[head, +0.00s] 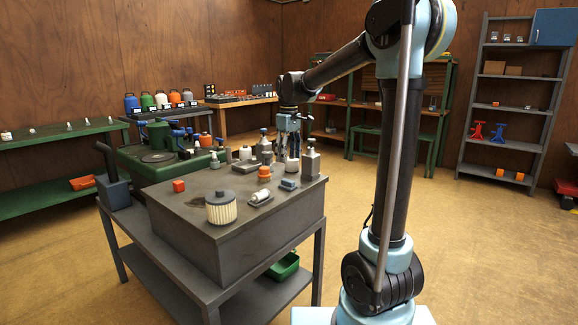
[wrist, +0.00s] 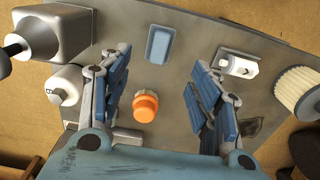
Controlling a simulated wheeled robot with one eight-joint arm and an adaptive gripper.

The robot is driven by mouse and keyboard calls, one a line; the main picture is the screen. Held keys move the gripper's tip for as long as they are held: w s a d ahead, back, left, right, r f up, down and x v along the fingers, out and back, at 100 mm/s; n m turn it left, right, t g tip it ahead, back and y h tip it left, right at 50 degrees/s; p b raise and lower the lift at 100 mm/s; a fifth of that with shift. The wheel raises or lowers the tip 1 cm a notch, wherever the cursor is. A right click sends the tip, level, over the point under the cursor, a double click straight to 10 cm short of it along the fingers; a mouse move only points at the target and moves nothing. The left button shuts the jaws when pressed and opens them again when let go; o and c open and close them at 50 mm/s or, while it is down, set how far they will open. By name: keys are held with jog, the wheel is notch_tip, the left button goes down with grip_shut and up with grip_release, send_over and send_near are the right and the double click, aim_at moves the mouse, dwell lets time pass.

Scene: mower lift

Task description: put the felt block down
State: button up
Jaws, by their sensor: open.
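The felt block, which I take to be the small blue block (head: 289,184), lies flat on the grey bench top (head: 195,207) near its front right edge. In the wrist view the blue block (wrist: 160,43) lies beyond the fingertips, roughly centred between them. My gripper (head: 291,138) is above the bench, fingers pointing down. In the wrist view my gripper (wrist: 158,68) is open, with its two blue-padded fingers wide apart and nothing held between them.
An orange-capped item (wrist: 145,107) stands near the block. A white bottle on a small tray (wrist: 238,67), a pleated filter (wrist: 300,92), a grey dispenser (wrist: 55,35) and a white bottle (wrist: 65,85) are around it. A red cube (head: 179,185) sits farther left, with bare bench nearby.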

jog(key=s+d+f+m+t, duration=0.1)
jog(key=s+d+f+m, duration=0.1)
jog(key=s+d, duration=0.55)
jog(key=s+d+f+m, duration=0.2)
jog(key=s+d+m, duration=0.1)
jog(key=s+d, duration=0.4)
jog(key=s+d+f+m, duration=0.2)
jog(key=s+d+f, duration=0.1)
jog(key=s+f, duration=0.4)
jog(key=s+d+f+m+t, duration=0.1)
jog(key=s+d+f+m, duration=0.2)
jog(key=s+f, duration=0.4)
jog(key=s+d, duration=0.1)
jog(key=s, duration=0.2)
jog(key=shift+f, duration=0.1)
jog(key=shift+w+f, duration=0.15)
jog(key=shift+w, duration=0.15)
